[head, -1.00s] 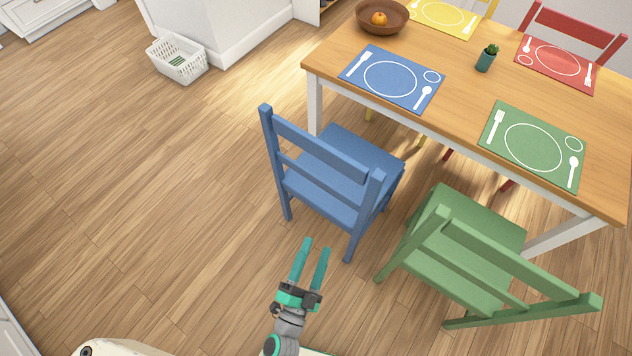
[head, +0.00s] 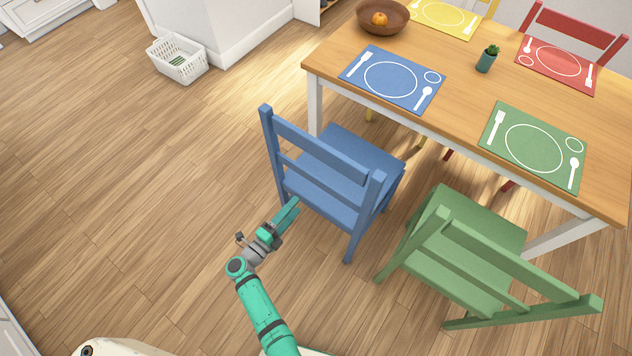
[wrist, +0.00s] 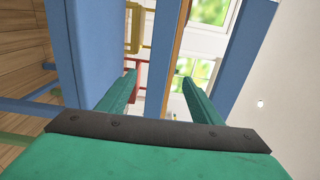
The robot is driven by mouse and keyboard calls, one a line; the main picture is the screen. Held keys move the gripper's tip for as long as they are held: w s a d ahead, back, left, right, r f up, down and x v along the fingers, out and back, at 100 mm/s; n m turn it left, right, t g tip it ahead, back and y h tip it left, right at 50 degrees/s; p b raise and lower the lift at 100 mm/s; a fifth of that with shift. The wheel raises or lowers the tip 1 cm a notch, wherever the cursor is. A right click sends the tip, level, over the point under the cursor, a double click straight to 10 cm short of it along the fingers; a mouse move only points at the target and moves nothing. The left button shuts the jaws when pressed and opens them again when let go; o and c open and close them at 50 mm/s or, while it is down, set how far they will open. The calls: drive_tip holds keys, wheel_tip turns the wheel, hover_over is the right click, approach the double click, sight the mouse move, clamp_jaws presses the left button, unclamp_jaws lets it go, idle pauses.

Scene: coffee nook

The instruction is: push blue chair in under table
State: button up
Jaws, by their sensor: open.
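The blue chair (head: 325,170) stands in front of the table (head: 455,85), its back towards me and its seat partly out from the table edge. My gripper (head: 292,210) is by the chair's back on its lower left side, near the left rear leg. In the wrist view the two green fingers of my gripper (wrist: 155,90) are apart, with nothing held between them. Blue chair parts (wrist: 85,45) fill the left of that view and a blue bar (wrist: 238,50) stands at right. I cannot tell whether the fingers touch the chair.
A green chair (head: 470,250) stands close to the right of the blue one. Red (head: 575,30) and yellow chairs are on the far side. A white basket (head: 177,60) stands on the floor at upper left. The floor at left is clear.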

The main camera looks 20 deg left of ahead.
sight(316, 182)
drive_tip(key=x, duration=1.4)
drive_tip(key=shift+w+d, duration=0.2)
drive_tip(key=shift+c, duration=0.3)
drive_tip(key=shift+w, duration=0.1)
clamp_jaws()
